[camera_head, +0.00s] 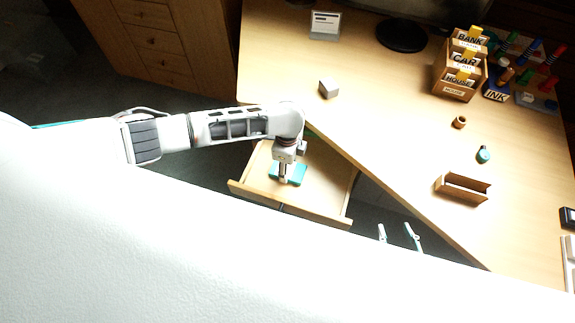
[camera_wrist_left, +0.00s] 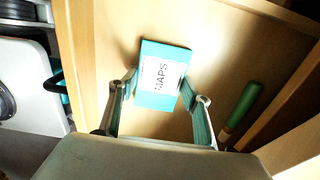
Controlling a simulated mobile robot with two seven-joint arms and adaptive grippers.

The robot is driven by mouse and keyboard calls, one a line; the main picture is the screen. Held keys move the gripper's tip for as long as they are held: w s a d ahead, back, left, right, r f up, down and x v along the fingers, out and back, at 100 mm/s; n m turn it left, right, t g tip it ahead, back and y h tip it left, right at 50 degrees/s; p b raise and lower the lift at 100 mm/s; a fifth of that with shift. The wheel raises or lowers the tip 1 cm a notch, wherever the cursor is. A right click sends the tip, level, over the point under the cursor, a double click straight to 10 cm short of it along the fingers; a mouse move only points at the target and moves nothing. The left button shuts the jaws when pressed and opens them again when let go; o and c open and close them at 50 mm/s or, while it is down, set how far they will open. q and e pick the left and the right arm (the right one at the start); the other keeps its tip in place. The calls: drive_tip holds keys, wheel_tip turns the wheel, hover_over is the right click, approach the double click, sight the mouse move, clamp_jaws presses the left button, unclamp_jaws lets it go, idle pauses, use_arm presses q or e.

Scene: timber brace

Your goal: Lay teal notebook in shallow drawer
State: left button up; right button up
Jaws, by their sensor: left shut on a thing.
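The teal notebook (camera_wrist_left: 163,75), with a white label reading MAPS, is between the two fingers of my left gripper (camera_wrist_left: 160,100). In the head view the notebook (camera_head: 297,174) shows under my left gripper (camera_head: 284,177), inside the outline of the open shallow drawer (camera_head: 325,190). The drawer's bare floor (camera_wrist_left: 120,35) lies behind it in the wrist view. I cannot tell whether the notebook touches the floor. My right gripper (camera_head: 398,236) shows only its two fingertips, apart and empty, to the right of the drawer.
A green marker-like stick (camera_wrist_left: 242,104) lies along the drawer's side.

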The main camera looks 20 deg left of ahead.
use_arm(q)
drive_tip(key=o, duration=1.2)
wheel_tip(320, 180, up, 12)
drive_tip(key=shift+r, duration=0.1)
